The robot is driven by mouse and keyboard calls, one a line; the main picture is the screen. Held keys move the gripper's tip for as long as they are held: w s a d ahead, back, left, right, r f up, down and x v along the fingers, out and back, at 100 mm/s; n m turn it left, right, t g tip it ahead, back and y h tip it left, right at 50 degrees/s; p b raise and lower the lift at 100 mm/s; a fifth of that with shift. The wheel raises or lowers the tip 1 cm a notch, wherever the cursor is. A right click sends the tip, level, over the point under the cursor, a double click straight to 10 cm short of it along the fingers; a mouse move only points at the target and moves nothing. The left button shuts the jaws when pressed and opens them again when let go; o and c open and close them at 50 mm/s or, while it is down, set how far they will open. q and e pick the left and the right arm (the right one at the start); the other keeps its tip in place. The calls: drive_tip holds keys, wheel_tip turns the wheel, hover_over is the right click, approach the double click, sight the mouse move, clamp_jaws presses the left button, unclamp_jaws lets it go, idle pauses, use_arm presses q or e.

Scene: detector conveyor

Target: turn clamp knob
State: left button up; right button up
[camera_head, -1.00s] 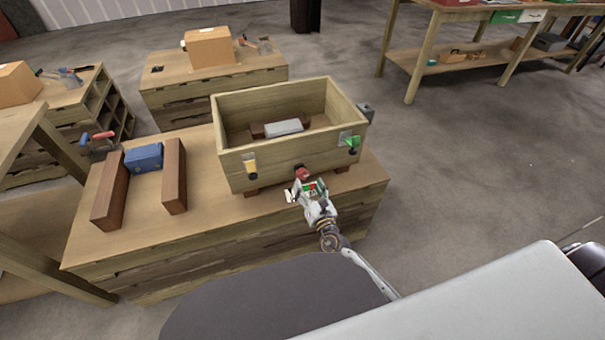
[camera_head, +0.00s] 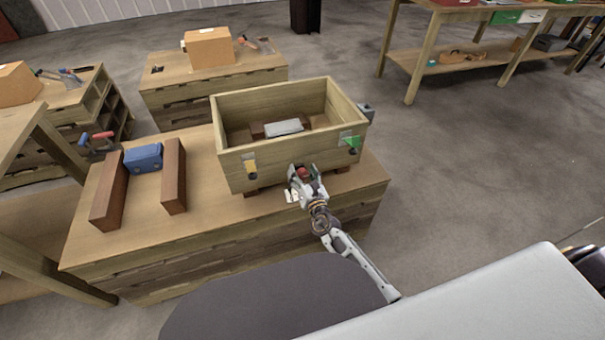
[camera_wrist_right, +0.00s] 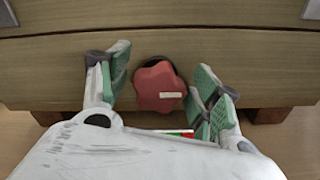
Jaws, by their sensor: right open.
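The clamp knob (camera_wrist_right: 160,87) is red and lobed, with a pale bar mark on its face. It sits on the front wall of the wooden box (camera_head: 236,162), low and near the middle. In the head view the knob (camera_head: 304,172) is partly covered by my right gripper (camera_head: 301,178). My right gripper, seen in the wrist view (camera_wrist_right: 163,90), is open. Its green-padded fingers stand on either side of the knob, with gaps to it. My left gripper is not in view.
The box stands on a wooden workbench (camera_head: 220,215) and holds a grey block (camera_head: 283,127). Yellow (camera_head: 251,169) and green (camera_head: 353,143) parts are on its front. A blue block (camera_head: 143,158) lies between two brown bars at left. The floor at right is clear.

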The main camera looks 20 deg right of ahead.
drive_tip(key=c, duration=0.7)
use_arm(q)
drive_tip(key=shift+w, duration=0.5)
use_arm(e)
drive_tip(key=c, duration=0.3)
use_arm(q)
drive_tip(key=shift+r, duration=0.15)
use_arm(e)
drive_tip(key=shift+c, duration=0.2)
